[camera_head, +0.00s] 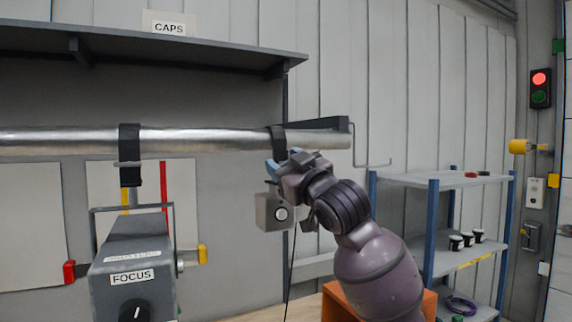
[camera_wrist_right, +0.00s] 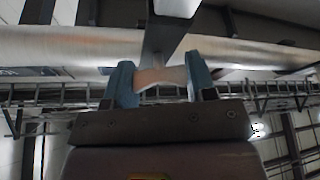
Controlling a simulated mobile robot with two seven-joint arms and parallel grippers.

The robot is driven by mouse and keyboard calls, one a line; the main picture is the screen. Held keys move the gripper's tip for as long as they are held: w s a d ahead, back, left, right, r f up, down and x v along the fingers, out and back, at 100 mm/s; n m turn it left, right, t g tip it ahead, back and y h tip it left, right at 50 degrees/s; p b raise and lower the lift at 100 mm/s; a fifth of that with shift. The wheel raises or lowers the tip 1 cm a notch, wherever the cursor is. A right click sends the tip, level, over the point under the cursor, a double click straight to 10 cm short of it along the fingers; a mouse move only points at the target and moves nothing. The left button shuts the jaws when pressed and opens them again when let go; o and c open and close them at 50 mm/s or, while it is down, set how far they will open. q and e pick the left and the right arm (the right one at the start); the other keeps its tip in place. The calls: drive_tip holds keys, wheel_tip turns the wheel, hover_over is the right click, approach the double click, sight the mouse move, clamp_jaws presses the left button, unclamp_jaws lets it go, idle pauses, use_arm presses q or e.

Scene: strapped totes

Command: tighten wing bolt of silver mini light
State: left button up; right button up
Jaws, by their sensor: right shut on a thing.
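The silver mini light (camera_head: 270,213), a small grey box with a round front, hangs below the silver pipe (camera_head: 215,139). A dark clamp (camera_head: 278,140) holds it on the pipe, and my right gripper covers part of the space between clamp and light. My right gripper (camera_head: 271,170) is just under the clamp. In the right wrist view its two blue fingers are shut on a pale piece (camera_wrist_right: 161,78), apparently the wing bolt, below the dark clamp strap (camera_wrist_right: 163,45). The bolt is hidden in the head view. My left gripper is not in view.
A larger light marked FOCUS (camera_head: 134,270) hangs from the pipe at the left. A dark shelf (camera_head: 150,38) with a CAPS sign (camera_head: 168,27) is above. A blue-posted rack (camera_head: 447,182) stands at the right. An orange box (camera_head: 338,303) is behind my right arm.

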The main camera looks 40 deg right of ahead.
drive_tip(key=shift+m+h, duration=1.4)
drive_tip(key=shift+m, duration=0.9)
drive_tip(key=o, duration=0.9)
use_arm(q)
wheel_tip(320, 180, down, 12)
drive_tip(key=b, duration=1.3)
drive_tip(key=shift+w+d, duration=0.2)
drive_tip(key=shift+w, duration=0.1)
use_arm(e)
drive_tip(key=shift+v, duration=5.4)
drive_tip(key=shift+r, duration=0.15)
